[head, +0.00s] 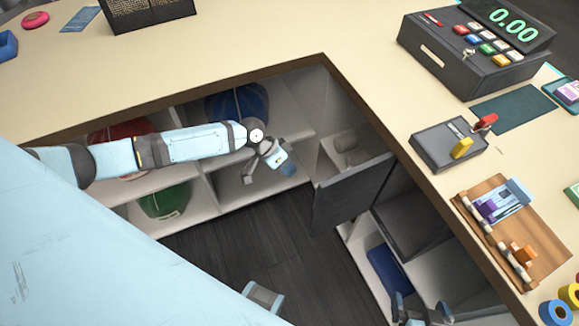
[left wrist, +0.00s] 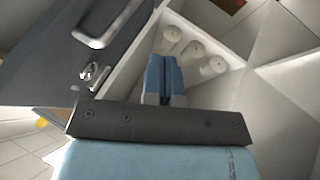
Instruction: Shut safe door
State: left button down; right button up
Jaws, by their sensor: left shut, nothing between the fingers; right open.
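The safe door (head: 350,192) is a dark grey panel standing open, swung out from the dark safe (head: 408,218) under the right counter. In the left wrist view the door (left wrist: 45,55) fills the upper left, with a bar handle (left wrist: 108,22) and a lock with a key (left wrist: 93,74). My left gripper (head: 279,160) is shut and empty, left of the door and apart from it in the head view. Its blue fingers (left wrist: 165,75) show in the wrist view. My right gripper (head: 424,312) is open at the bottom edge, below the safe, partly cut off.
White rolls (left wrist: 195,48) stand in a shelf compartment beyond the left fingers. A blue folded item (head: 388,270) lies on a shelf near the right gripper. The countertop (head: 300,35) overhangs the shelves; a cash register (head: 470,55) stands on it. Dark floor (head: 250,240) is open between.

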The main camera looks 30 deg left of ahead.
pick_arm(q)
jog(key=d+f+p, duration=0.1)
jog(key=d+f, duration=0.3)
jog(key=d, duration=0.3)
jog(key=shift+s+f, duration=0.35)
jog(key=shift+f, duration=0.05)
jog(key=shift+s+d, duration=0.1)
